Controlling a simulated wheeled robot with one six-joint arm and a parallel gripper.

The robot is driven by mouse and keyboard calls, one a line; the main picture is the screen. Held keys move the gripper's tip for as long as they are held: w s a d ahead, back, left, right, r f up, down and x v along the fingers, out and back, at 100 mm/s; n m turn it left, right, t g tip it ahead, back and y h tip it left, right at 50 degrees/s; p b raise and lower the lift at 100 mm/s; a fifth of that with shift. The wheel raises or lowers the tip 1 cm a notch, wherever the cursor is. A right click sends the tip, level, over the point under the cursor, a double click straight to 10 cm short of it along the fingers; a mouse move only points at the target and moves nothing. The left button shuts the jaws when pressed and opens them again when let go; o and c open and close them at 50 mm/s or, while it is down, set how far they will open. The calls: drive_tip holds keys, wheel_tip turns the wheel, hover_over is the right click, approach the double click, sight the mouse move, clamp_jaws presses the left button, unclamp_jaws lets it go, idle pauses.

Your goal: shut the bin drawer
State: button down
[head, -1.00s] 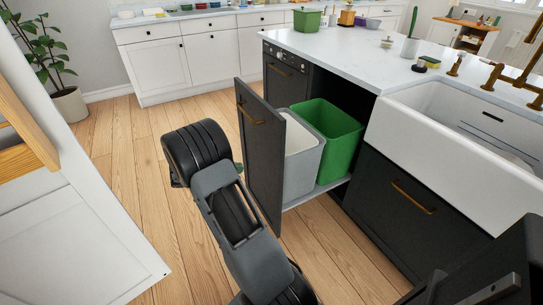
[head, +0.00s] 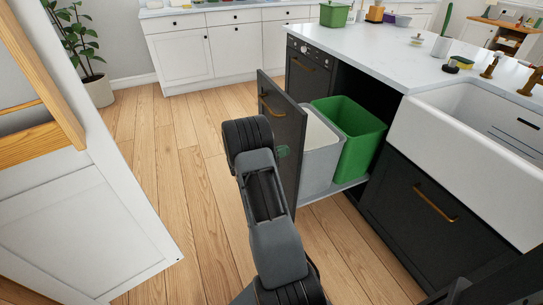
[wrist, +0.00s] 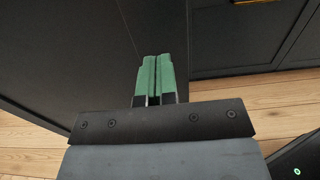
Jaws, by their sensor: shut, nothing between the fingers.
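The bin drawer stands pulled out of the dark island in the head view. Its dark front panel (head: 277,112) has a brass handle (head: 270,106). Behind the panel are a grey bin (head: 322,160) and a green bin (head: 362,135). My gripper (head: 283,151) shows only as a small green patch in front of the panel's outer face; my arm hides the rest. In the wrist view my gripper's green fingers (wrist: 156,75) are shut together, empty, and point at a dark surface close ahead. I cannot tell whether they touch it.
The white sink (head: 450,150) and a dark cabinet with a brass handle (head: 435,203) are right of the drawer. A white cabinet (head: 75,225) stands at the left. Wooden floor (head: 175,150) is clear between them.

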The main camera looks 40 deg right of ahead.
sight(296, 147)
drive_tip(key=shift+x, duration=1.5)
